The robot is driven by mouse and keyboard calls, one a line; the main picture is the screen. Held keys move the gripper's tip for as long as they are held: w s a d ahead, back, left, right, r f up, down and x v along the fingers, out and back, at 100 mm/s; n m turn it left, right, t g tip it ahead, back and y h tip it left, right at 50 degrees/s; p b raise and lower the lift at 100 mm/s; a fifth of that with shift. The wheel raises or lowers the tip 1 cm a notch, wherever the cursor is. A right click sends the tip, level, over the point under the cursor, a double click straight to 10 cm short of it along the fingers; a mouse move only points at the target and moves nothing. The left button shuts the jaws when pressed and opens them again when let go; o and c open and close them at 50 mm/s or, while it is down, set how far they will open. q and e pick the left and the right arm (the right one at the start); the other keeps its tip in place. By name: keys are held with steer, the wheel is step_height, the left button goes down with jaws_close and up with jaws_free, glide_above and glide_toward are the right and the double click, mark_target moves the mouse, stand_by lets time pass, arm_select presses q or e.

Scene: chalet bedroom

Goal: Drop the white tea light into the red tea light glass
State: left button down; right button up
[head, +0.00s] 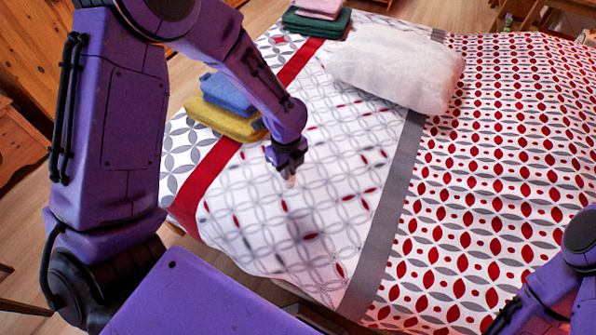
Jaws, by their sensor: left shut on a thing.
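My left gripper (290,169) points down over the white patterned part of the bed, near the middle of the picture. It is shut on a small pale thing (291,181), of which only a little shows at the fingertips. It is too small to tell for sure whether this is the white tea light. A soft dark shadow lies on the cover below, so the gripper appears to be above the bed. I cannot make out the red tea light glass in this view. My right arm shows at the lower right edge; its gripper is out of the picture.
The bed (400,150) fills the middle and right. A white pillow (396,72) lies at the back. Folded blue (228,94) and yellow (224,120) towels lie left of my gripper; green (316,23) and pink (320,7) ones at the top. The cover around my gripper is clear.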

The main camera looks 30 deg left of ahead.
arm_select(q)
steer(key=s+a+r, duration=0.1)
steer(key=s+r, duration=0.3)
steer(key=s, duration=0.5)
steer(key=shift+a, duration=0.15)
